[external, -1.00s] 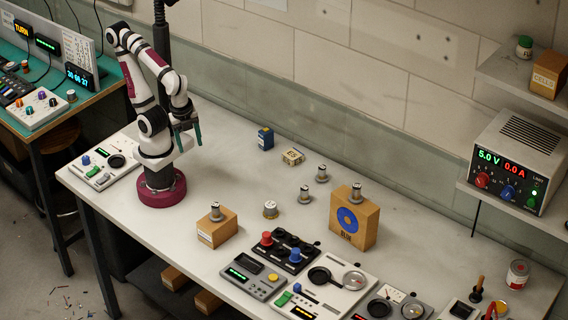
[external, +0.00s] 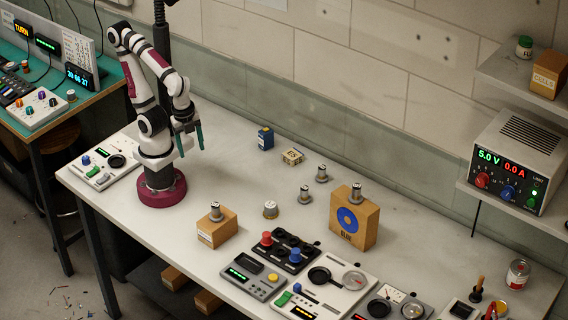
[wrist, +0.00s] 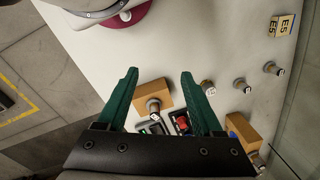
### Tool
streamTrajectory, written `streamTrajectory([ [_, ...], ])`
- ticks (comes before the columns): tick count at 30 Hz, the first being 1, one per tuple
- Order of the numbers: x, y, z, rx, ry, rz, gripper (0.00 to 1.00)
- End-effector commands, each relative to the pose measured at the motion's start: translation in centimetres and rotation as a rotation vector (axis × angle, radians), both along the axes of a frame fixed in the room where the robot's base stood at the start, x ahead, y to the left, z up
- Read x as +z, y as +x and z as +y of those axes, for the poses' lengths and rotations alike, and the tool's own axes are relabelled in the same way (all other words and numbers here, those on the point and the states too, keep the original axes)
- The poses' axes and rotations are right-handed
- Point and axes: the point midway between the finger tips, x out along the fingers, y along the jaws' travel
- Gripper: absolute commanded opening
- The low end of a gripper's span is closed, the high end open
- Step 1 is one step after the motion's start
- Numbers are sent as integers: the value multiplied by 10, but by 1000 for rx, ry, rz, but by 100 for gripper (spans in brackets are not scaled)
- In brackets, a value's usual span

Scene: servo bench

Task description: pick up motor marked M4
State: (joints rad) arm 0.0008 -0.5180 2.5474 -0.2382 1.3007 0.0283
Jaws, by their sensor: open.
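Several small silver motors stand upright on the white bench, and I cannot read which is marked M4. One motor (external: 216,211) stands on a small wooden block; it also shows in the wrist view (wrist: 154,106), between my fingers in the picture. Three others stand on the bench top: a near motor (external: 270,209), a middle motor (external: 304,194) and a back motor (external: 322,173). Another motor (external: 356,190) stands on a larger wooden block. My gripper (external: 190,145) is open and empty, high beside my base and well apart from all motors; its green fingers (wrist: 159,76) frame the lower view.
The small block (external: 217,233) and the large block with a blue ring (external: 345,222) are obstacles. Control panels (external: 285,251) line the front edge. The bench between my base and the motors is clear.

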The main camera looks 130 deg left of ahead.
Motion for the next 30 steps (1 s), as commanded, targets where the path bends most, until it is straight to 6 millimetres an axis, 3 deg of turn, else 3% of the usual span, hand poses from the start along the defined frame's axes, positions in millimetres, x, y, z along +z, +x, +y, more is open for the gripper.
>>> streamTrajectory([
  [2,-10,43,-20,100,-112,-84,68],
  [3,-17,79,-30,190,-186,-162,68],
  [5,-28,144,-32,367,-279,-311,68],
  [6,-37,186,-22,503,-313,-419,68],
  [8,-52,238,12,713,-309,-583,68],
  [9,-65,264,45,857,-272,-690,68],
  [10,-76,276,72,961,-225,-767,68],
  [11,-86,282,100,1058,-166,-839,68],
  [13,-108,276,162,1252,7,-983,68],
  [16,-128,242,222,1430,261,-1119,68],
  [18,-135,221,243,1494,391,-1172,68],
  [21,-138,205,258,1532,482,-1207,68],
  [30,-172,216,328,1538,491,-1214,68],
])
